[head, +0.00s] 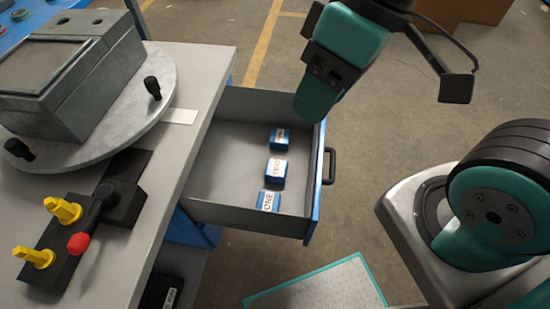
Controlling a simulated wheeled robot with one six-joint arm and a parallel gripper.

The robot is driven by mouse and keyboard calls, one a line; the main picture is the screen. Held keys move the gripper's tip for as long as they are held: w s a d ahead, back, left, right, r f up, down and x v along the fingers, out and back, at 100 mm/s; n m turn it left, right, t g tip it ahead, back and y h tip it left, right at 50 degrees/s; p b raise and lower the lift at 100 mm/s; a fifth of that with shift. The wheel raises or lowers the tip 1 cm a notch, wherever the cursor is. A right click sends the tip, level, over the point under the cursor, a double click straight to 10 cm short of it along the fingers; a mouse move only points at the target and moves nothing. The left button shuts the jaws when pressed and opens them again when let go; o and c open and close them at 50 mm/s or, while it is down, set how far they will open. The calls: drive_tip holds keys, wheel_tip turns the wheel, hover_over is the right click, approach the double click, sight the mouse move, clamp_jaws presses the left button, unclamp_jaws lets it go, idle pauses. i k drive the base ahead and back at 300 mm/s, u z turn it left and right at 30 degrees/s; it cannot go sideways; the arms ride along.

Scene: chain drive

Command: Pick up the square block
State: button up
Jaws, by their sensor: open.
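Three small blue blocks with white labels lie in a row in the open grey drawer. The near block (268,201) reads ONE, the middle block (276,171) reads TWO, and the far block (279,138) has a label too small to read surely. I cannot tell which of them is the square block. My gripper (322,88), teal and black, hangs above the drawer's far right corner, apart from the blocks. It is open and appears empty; its fingertips are not clearly shown.
The drawer (222,216) has raised walls and a blue front with a dark handle (329,165); its left part is bare. The bench (205,75) at left carries a grey machine (75,75) and yellow knobs (63,209). A teal-edged panel (325,288) lies below.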

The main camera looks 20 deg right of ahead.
sight(266, 201)
drive_tip(key=k, duration=0.5)
drive_tip(key=u, duration=1.65)
drive_tip(key=i, duration=0.8)
drive_tip(key=z, duration=2.55)
